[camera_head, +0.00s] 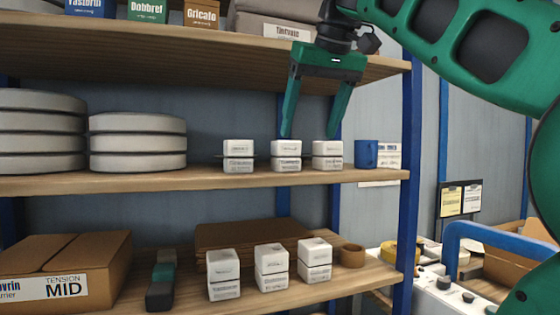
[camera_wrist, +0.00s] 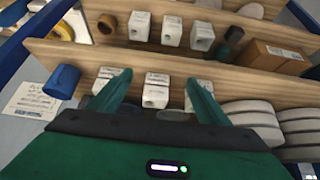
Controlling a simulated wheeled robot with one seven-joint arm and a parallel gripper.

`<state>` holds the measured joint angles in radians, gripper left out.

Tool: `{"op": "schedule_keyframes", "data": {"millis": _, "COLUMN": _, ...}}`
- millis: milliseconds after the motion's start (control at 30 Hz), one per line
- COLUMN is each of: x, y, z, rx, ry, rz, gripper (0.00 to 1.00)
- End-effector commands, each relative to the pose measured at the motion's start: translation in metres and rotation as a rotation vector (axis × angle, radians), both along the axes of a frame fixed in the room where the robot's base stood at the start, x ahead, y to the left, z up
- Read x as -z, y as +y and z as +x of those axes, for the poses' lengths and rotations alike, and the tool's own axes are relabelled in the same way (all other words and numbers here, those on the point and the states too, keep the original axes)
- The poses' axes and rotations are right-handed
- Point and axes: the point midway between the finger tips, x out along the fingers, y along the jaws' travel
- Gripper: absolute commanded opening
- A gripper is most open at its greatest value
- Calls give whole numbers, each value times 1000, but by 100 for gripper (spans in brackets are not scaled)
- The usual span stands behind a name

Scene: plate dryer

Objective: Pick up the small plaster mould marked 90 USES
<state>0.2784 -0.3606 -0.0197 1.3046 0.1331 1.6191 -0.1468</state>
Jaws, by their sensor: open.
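Three small white plaster moulds stand in a row on the middle shelf: left (camera_head: 238,155), middle (camera_head: 286,155) and right (camera_head: 327,154). Three more stand on the lower shelf: left (camera_head: 223,275), middle (camera_head: 271,267) and right (camera_head: 314,260). Each has small print on its face, too small to read, so I cannot tell which says 90 USES. My gripper (camera_head: 311,136) is open and empty, pointing down near the middle-shelf row. In the wrist view my fingers (camera_wrist: 158,78) lie either side of the middle mould (camera_wrist: 156,91), touching nothing that I can see.
A blue cup (camera_head: 366,154) stands right of the middle row, a card behind it. Stacked grey discs (camera_head: 138,142) fill the left. The upper shelf (camera_head: 190,50) overhangs, and a blue post (camera_head: 407,180) bounds the right. A carton (camera_head: 75,260) and brown ring (camera_head: 351,256) occupy the lower shelf.

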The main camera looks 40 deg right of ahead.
Motion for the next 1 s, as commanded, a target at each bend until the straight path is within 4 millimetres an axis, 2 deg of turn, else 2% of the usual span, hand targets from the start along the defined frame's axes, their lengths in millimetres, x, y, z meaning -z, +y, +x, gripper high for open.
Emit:
{"op": "schedule_keyframes", "data": {"millis": 167, "x": -3, "y": -5, "z": 22, "rx": -3, "ry": -1, "rz": -1, "gripper": 70}}
{"op": "schedule_keyframes", "data": {"millis": 533, "x": -3, "y": -23, "z": 86, "rx": -3, "ry": -2, "rz": -1, "gripper": 70}}
{"op": "schedule_keyframes", "data": {"millis": 967, "x": -2, "y": -32, "z": 117, "rx": -3, "ry": -1, "rz": -2, "gripper": 70}}
{"op": "schedule_keyframes", "data": {"millis": 1000, "x": 3, "y": -31, "z": 118, "rx": -4, "ry": -2, "rz": -1, "gripper": 70}}
